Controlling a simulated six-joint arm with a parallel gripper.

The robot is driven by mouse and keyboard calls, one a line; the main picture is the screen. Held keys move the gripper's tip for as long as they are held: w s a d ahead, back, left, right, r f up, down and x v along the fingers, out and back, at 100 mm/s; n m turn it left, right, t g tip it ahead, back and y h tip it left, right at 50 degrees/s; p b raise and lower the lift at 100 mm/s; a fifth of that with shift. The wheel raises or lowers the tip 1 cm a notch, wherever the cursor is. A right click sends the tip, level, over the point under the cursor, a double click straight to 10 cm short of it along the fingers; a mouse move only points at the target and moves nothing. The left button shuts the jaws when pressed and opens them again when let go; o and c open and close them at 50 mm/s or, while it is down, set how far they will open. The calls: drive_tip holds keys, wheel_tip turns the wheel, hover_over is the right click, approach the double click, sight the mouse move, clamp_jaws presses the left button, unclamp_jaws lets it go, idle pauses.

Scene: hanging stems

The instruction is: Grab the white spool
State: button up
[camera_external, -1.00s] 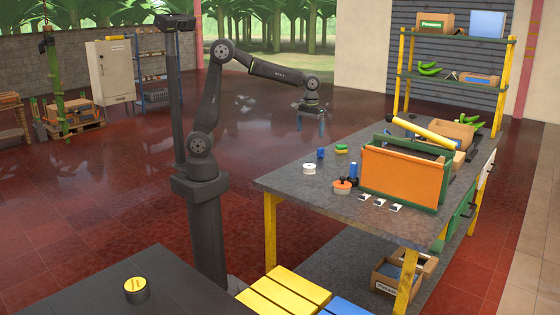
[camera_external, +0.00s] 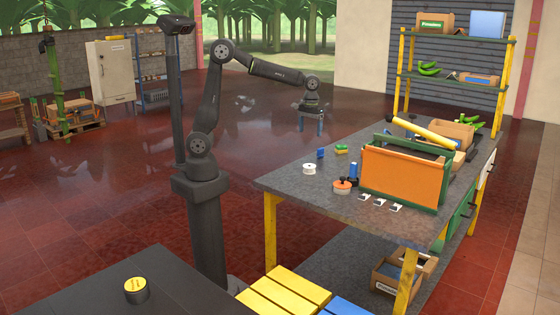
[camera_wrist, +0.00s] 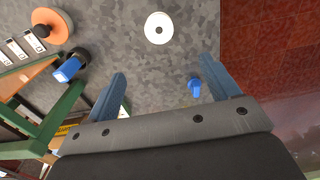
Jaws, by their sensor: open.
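The white spool (camera_external: 309,169) stands on the grey workbench near its left edge. In the wrist view the white spool (camera_wrist: 158,28) shows from above as a white disc with a dark centre hole, near the top and beyond the fingertips. My gripper (camera_external: 311,128) hangs above the far left part of the bench, pointing down. The spool is clear of the fingers.
On the bench, a blue piece (camera_external: 320,153) lies beyond the spool. An orange round object with a black knob (camera_external: 342,186) and a blue-topped bottle (camera_external: 353,173) stand to its right. An orange-sided crate (camera_external: 403,177) is further right. Bench space around the spool is clear.

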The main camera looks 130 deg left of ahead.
drive_tip(key=s+a+f+m+t+h, duration=0.1)
drive_tip(key=s+a+m+h, duration=0.15)
drive_tip(key=m, duration=1.15)
drive_tip(key=m+t, duration=0.2)
drive_tip(key=m, duration=1.1)
hover_over(309, 165)
drive_tip(key=s+a, duration=0.1)
drive_tip(key=a, duration=0.1)
drive_tip(key=shift+h, duration=0.35)
wheel_tip(309, 165, down, 12)
drive_tip(key=shift+s+d+f, duration=0.1)
drive_tip(key=shift+d+f, duration=0.05)
drive_tip(key=shift+x, duration=2.65)
drive_tip(key=shift+s+d, duration=0.1)
drive_tip(key=shift+s, duration=0.05)
drive_tip(key=c, duration=1.1)
